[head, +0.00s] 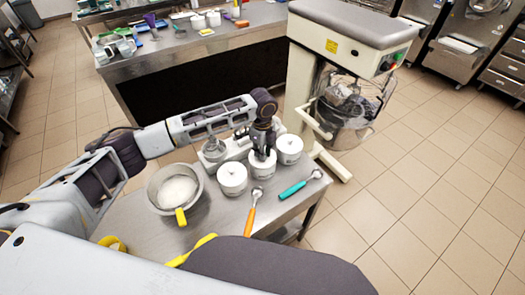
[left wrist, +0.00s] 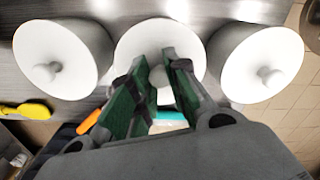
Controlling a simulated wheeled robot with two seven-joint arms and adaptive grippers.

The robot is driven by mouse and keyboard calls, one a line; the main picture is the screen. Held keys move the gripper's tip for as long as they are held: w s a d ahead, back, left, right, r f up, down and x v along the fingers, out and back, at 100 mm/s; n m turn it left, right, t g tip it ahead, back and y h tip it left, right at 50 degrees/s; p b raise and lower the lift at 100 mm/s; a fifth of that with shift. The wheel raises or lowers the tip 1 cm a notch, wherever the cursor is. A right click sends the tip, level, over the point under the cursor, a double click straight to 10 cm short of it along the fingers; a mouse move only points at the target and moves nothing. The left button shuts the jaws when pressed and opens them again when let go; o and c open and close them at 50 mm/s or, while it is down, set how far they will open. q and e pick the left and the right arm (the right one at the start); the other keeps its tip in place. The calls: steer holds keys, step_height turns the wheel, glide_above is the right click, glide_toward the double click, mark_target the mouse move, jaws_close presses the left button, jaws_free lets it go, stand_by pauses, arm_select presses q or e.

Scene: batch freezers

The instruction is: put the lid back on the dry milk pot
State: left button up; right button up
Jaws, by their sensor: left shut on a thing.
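Three white pots stand in a slanting row on the steel table: a near-left pot (head: 232,181), a middle pot (head: 261,170) and a far-right pot (head: 289,150). Their labels are too small to read, so I cannot tell which holds dry milk. My left gripper (head: 264,149) is over the middle pot, pointing down. In the left wrist view its fingers (left wrist: 157,82) are shut on the knob of the middle white lid (left wrist: 140,42). The lid is on or just above the pot; I cannot tell which. The outer pots have lids with knobs. My right gripper is out of view.
A metal bowl (head: 154,194) of white powder with a yellow-handled tool stands left of the pots. An orange-handled scoop (head: 251,213) and a teal-handled scoop (head: 294,190) lie in front. A large mixer (head: 345,50) stands behind, right.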

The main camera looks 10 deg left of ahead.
arm_select(q)
steer(key=shift+f+p, duration=0.15)
steer(key=shift+p, duration=1.1)
stand_by(2.2)
stand_by(0.4)
steer(key=o, duration=1.3)
steer(key=shift+o, duration=0.2)
steer(key=shift+r+p, duration=1.25)
steer(key=shift+p, duration=0.15)
steer(key=shift+r+p, duration=1.2)
steer(key=shift+r, duration=1)
